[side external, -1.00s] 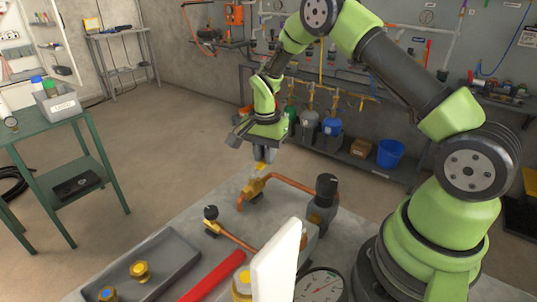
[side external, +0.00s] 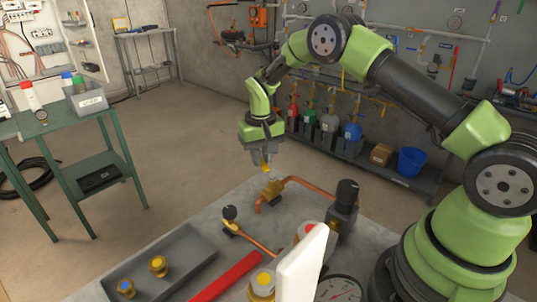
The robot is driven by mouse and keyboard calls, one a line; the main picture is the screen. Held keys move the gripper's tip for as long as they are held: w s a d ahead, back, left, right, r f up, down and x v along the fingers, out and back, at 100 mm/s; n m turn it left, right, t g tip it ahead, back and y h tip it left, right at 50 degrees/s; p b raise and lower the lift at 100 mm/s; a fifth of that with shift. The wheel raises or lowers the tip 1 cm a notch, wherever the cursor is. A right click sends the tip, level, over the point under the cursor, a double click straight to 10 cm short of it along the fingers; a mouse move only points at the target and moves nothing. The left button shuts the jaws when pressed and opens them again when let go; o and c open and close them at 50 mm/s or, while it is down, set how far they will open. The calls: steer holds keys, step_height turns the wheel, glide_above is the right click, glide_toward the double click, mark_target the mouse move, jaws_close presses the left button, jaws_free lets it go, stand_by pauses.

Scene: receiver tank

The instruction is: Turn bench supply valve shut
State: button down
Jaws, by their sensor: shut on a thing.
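The bench supply valve (side external: 272,189) is a brass body on a bent copper pipe at the bench's far edge. Its yellow handle (side external: 265,168) points up to my gripper (side external: 263,160). My gripper hangs down over the valve, its fingers shut on the yellow handle. The fingers partly hide the handle, so its exact turn angle is hard to tell.
A black-topped fitting (side external: 345,205) stands right of the valve, and a black-knobbed brass fitting (side external: 230,213) is nearer. A grey tray (side external: 180,250) holds brass parts. A red bar (side external: 228,276) and a white upright panel (side external: 300,268) are in front.

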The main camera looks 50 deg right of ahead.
steer(key=shift+w+a+n, duration=0.2)
steer(key=shift+a+n, duration=0.5)
steer(key=shift+n, duration=0.5)
steer(key=shift+w+a+n, duration=0.15)
steer(key=shift+a+n, duration=0.5)
steer(key=shift+n, duration=0.55)
steer(key=c, duration=1.1)
jaws_free()
steer(key=shift+o, duration=0.2)
steer(key=shift+r, duration=0.1)
step_height(320, 180, up, 10)
